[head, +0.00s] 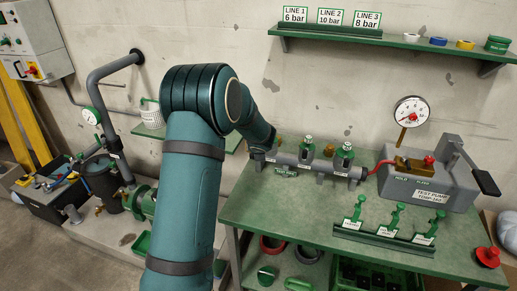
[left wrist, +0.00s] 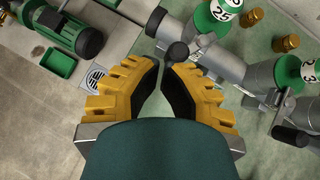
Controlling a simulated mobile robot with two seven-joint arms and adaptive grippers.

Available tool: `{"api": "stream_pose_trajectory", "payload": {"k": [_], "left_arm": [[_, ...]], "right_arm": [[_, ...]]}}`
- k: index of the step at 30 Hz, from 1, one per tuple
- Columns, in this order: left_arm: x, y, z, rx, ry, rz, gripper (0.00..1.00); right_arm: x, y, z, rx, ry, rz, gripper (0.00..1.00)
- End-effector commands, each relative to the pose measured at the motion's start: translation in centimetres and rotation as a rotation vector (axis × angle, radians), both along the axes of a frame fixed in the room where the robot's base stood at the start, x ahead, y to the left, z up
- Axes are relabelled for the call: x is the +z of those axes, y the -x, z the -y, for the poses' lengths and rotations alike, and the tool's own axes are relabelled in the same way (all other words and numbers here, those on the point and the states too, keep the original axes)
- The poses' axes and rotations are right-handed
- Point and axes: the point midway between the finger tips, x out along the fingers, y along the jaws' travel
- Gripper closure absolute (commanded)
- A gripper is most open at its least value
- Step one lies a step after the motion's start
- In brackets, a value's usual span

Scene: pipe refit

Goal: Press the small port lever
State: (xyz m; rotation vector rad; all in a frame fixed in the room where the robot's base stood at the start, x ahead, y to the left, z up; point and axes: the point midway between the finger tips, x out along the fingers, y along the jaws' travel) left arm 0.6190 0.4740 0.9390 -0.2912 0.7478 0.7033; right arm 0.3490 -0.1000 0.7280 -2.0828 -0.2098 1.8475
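In the left wrist view a grey pipe manifold (left wrist: 212,62) runs diagonally, with one green-and-white cap (left wrist: 222,8) marked 25 and another cap (left wrist: 308,70) marked 32. A lever with a dark round knob (left wrist: 177,52) sits at the 25 port, just beyond my left fingertips. A second dark lever knob (left wrist: 292,135) lies by the 32 port. My left gripper (left wrist: 160,62) has yellow fingers with tips nearly together and nothing visible between them. I cannot tell whether they touch the knob. In the head view the manifold (head: 322,166) lies on the green bench; my left wrist hides its left end.
A test pump (head: 425,185) with a gauge (head: 411,111) stands right of the manifold. A shelf (head: 385,42) hangs above. A green motor (left wrist: 62,30) lies beyond the bench edge.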

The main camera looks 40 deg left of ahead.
Motion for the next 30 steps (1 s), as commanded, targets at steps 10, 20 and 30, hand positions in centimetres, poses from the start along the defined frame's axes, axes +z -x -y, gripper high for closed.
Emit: {"api": "stream_pose_trajectory", "payload": {"k": [10,20,30], "left_arm": [[0.0,-0.1,-0.7,-0.045,-0.001,0.0,1.0],[0.0,-0.3,-1.1,-0.081,-0.001,0.0,1.0],[0.0,-0.4,-1.3,-0.092,0.0,0.0,1.0]], "right_arm": [[-0.1,0.0,0.0,0.0,0.0,0.001,0.53],[-0.2,0.0,0.0,0.0,0.0,0.001,0.53],[-0.2,0.0,0.0,0.0,0.0,0.001,0.53]]}}
